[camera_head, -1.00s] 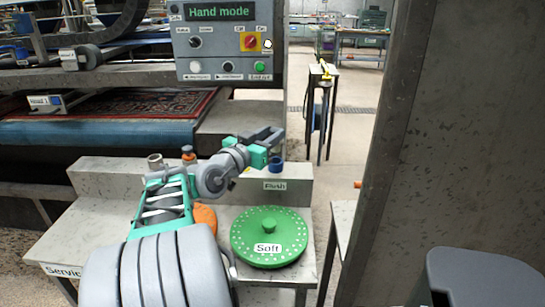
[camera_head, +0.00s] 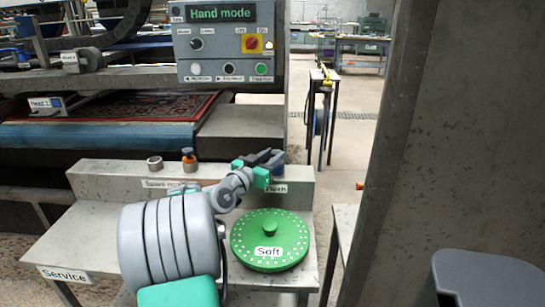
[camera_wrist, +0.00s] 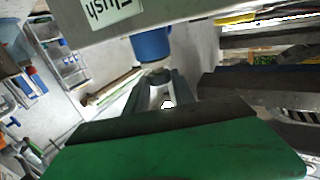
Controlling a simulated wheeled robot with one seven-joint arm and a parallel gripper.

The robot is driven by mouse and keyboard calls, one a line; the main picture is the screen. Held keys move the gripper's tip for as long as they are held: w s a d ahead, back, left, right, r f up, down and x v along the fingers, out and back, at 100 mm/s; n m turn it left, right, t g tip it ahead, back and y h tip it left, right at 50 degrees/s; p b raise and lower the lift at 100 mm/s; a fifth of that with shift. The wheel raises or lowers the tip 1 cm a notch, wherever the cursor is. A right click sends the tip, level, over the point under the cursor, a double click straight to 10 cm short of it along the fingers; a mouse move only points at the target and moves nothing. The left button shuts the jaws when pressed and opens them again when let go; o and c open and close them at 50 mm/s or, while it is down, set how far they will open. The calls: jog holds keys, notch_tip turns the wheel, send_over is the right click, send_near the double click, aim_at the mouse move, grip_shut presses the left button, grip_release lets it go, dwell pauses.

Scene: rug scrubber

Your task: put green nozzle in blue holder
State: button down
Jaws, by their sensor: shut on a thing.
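The blue holder (camera_head: 281,156) is at the right end of the raised shelf, partly hidden behind my gripper (camera_head: 268,162). In the wrist view the blue holder (camera_wrist: 152,43) is a round blue cup just beyond the fingertips. My gripper (camera_wrist: 158,92) is shut on a small piece with a dark round end. This looks like the nozzle, but its green colour is not clear there. The piece lies close to the holder's lower edge in the wrist view; whether they touch I cannot tell. No other green nozzle shows.
An orange-based nozzle (camera_head: 189,161) and a grey ring-like holder (camera_head: 155,163) stand on the shelf left of my arm. A green disc marked Soft (camera_head: 270,240) lies on the service table (camera_head: 95,240). A control panel (camera_head: 229,42) stands behind. A concrete pillar (camera_head: 455,130) is at right.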

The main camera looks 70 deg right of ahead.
jog(key=c, duration=1.1)
grip_release()
jog(key=shift+o, duration=0.2)
jog(key=shift+r+p, duration=0.3)
jog(key=shift+p, duration=0.1)
jog(key=v, duration=1.2)
jog(key=shift+f, duration=0.15)
